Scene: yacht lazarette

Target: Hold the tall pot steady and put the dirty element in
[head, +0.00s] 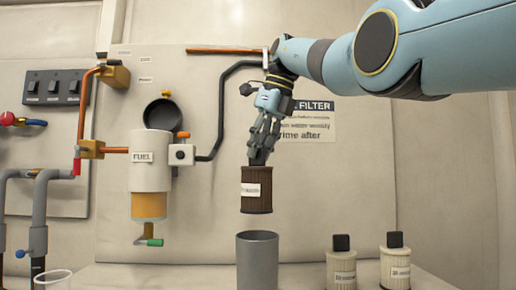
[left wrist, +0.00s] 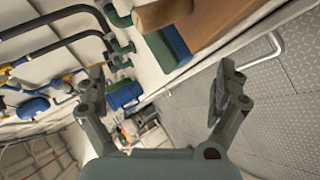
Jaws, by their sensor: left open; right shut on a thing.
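The dirty element (head: 256,192) is a dark brown pleated cylinder with a white label. My right gripper (head: 261,152) is shut on its top and holds it upright in the air. The tall pot (head: 257,262) is a grey cylinder standing on the bench, its open mouth below the element with a gap between them. My left gripper is not in the head view. In the left wrist view my left gripper (left wrist: 168,97) is open and empty, with nothing between its fingers, and the pot is not seen there.
Two cream elements with black tops, one (head: 342,265) nearer the pot and one (head: 396,264) further right, stand on the bench. A clear cup (head: 52,280) is at the lower left. The fuel filter housing (head: 150,165) with its drain tap sticks out from the wall left of the pot.

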